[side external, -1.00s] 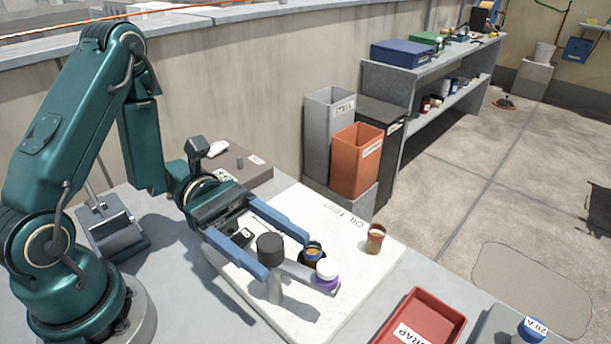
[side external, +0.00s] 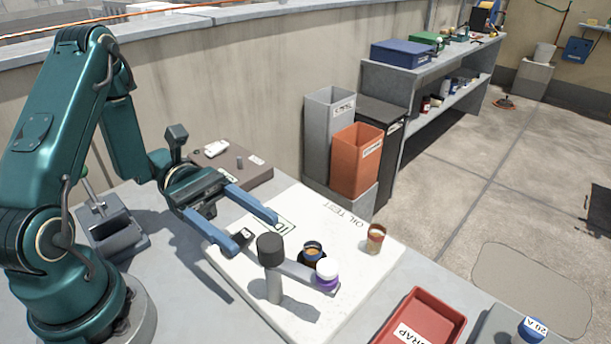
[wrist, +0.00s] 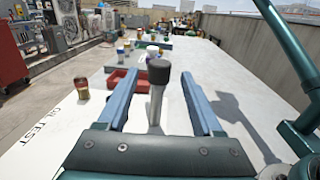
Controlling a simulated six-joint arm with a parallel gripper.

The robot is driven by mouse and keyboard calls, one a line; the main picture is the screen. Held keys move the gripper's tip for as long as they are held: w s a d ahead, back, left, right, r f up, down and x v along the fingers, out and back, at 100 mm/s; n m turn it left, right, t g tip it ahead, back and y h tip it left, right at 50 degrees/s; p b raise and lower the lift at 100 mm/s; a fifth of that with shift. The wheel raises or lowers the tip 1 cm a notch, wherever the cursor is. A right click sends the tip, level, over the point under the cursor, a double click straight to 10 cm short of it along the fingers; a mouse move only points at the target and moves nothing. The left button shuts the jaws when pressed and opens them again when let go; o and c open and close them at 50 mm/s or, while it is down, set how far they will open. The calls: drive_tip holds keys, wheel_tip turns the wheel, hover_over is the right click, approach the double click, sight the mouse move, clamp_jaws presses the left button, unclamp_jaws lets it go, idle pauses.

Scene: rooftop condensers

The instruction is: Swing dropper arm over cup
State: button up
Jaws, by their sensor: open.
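The dropper arm (side external: 297,270) is a grey bar running right from an upright post with a black knob (side external: 270,248). A white and purple dropper head (side external: 327,271) sits at its far end. A dark-rimmed cup with amber contents (side external: 312,250) stands just behind the bar; the head is to its right in the side view, not clearly over it. A reddish-amber cup (side external: 376,238) stands farther right, and it shows in the wrist view (wrist: 82,88). My gripper (side external: 254,231) is open and empty, short of the post. In the wrist view the knob (wrist: 159,71) appears between the fingers.
The white OIL TEST board (side external: 335,225) lies under the post and cups. A red scrap tray (side external: 420,322) is at the front right. A brown box (side external: 235,165) lies behind my gripper. Orange (side external: 356,160) and grey (side external: 330,130) bins stand beyond the board.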

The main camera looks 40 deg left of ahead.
sight(297, 264)
drive_tip(key=shift+r, duration=0.15)
drive_tip(key=c, duration=0.5)
drive_tip(key=shift+r, duration=0.5)
clamp_jaws()
wheel_tip(297, 264, up, 14)
drive_tip(key=s+d+f+m+g+y, duration=0.25)
drive_tip(key=m+y, duration=0.35)
drive_tip(key=m, duration=0.6)
drive_tip(key=s+d+f+m+g+y, duration=0.1)
drive_tip(key=s+m+g+y, duration=0.15)
drive_tip(key=m+y, duration=0.6)
drive_tip(key=s+d+f+m+g+y, duration=0.2)
drive_tip(key=s+m+y, duration=0.15)
drive_tip(key=m, duration=1.05)
drive_tip(key=w+d+r+m+t, duration=0.15)
drive_tip(key=d+m+t, duration=0.25)
drive_tip(key=m, duration=0.5)
drive_tip(key=s+d+r+m+t, duration=0.1)
drive_tip(key=d+r+m+t, duration=0.2)
drive_tip(key=m+t, duration=0.35)
drive_tip(key=w+f+m+g, duration=0.1)
drive_tip(key=w+f, duration=0.2)
drive_tip(key=f, duration=0.4)
drive_tip(key=w+a+f+g, duration=0.1)
drive_tip(key=w+f, duration=0.2)
drive_tip(key=f, duration=0.4)
drive_tip(key=shift+w+a+m+y, duration=0.25)
drive_tip(key=shift+w+m+y, duration=0.15)
